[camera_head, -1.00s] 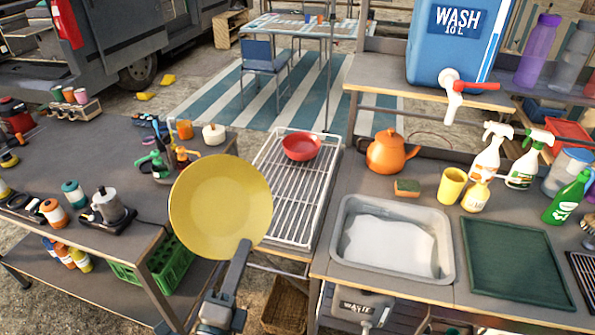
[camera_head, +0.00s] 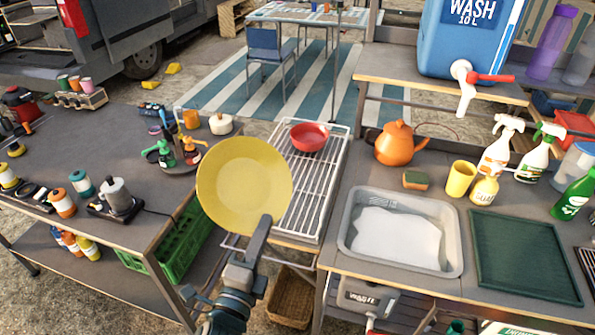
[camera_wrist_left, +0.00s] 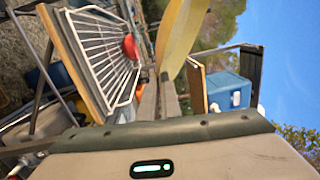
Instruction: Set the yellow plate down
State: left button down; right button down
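The yellow plate (camera_head: 244,184) is held up in the air, its round face turned toward the head camera. My left gripper (camera_head: 262,226) is shut on the plate's lower rim. The plate's edge (camera_wrist_left: 180,35) also shows between the fingers (camera_wrist_left: 158,100) in the left wrist view. In the head view the plate covers the left part of the white wire rack (camera_head: 312,200). A red bowl (camera_head: 309,137) sits at the rack's far end. My right gripper is not in view.
Right of the rack are a grey basin (camera_head: 354,247) with white contents, a dark green mat (camera_head: 522,256), an orange kettle (camera_head: 401,146), a sponge (camera_head: 416,180) and a yellow cup (camera_head: 460,179). Left is a table with jars and a moka pot (camera_head: 118,196). The rack's near slats look clear.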

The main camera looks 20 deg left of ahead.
aim_at(296, 220)
pick_arm(q)
jog(key=w+d+n+g+h+p, duration=0.1)
jog(key=w+d+n+g+h, duration=0.2)
jog(key=w+d, duration=1.1)
jog(key=w+g+h, duration=0.1)
jog(key=w+g, duration=0.1)
jog(key=g, duration=0.1)
jog(key=shift+w+d+r, duration=0.2)
jog(key=shift+w+d, duration=0.05)
jog(key=shift+d, duration=0.05)
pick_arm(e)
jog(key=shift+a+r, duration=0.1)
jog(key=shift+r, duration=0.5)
pick_arm(q)
jog(key=shift+a, duration=0.1)
